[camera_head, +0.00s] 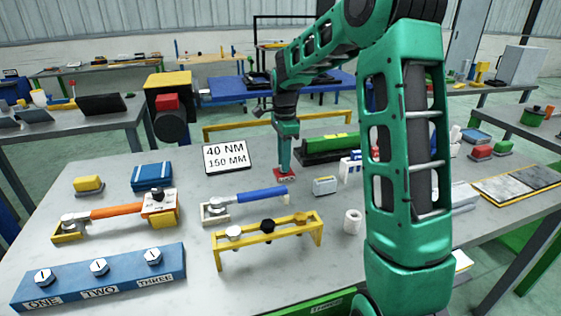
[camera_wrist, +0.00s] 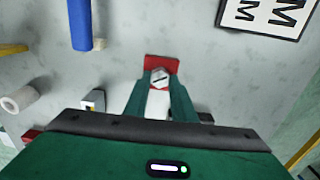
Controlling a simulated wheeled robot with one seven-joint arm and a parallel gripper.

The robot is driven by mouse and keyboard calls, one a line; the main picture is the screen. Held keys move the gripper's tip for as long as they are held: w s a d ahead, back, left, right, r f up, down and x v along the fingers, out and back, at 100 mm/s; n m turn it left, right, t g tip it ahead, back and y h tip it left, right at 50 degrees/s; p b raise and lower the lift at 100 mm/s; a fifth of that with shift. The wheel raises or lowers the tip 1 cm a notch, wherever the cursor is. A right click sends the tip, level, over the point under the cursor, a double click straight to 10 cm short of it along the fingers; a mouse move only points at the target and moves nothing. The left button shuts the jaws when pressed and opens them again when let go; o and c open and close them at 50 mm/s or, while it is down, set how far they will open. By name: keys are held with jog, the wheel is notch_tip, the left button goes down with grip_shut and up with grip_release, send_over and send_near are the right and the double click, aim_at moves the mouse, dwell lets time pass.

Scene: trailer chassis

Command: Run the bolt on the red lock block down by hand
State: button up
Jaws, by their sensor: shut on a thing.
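The red lock block (camera_head: 285,174) sits on the grey table, behind the blue-handled wrench. It also shows in the wrist view (camera_wrist: 161,62). My gripper (camera_head: 285,165) points straight down over the block. In the wrist view its two green fingers (camera_wrist: 160,84) are shut around the pale bolt head (camera_wrist: 159,76), which has a dark mark on top. The bolt's shank and how far it stands in the block are hidden. In the head view my fingers cover the bolt.
A blue-handled wrench (camera_head: 262,194) and a yellow rack (camera_head: 268,240) stand in front. An orange-handled wrench (camera_head: 115,211) lies left. A sign reading 40 NM, 150 MM (camera_head: 227,156) is left of my gripper. A green block (camera_head: 325,146) stands close behind right, and a white roll (camera_head: 352,221) front right.

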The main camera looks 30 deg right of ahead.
jog(key=shift+w+a+r, duration=0.15)
jog(key=shift+w+a, duration=0.05)
jog(key=shift+w, duration=0.15)
jog(key=o, duration=1.1)
jog(key=shift+c, duration=0.2)
jog(key=shift+s+d, duration=0.1)
notch_tip(320, 180, up, 10)
jog(key=shift+r, duration=0.25)
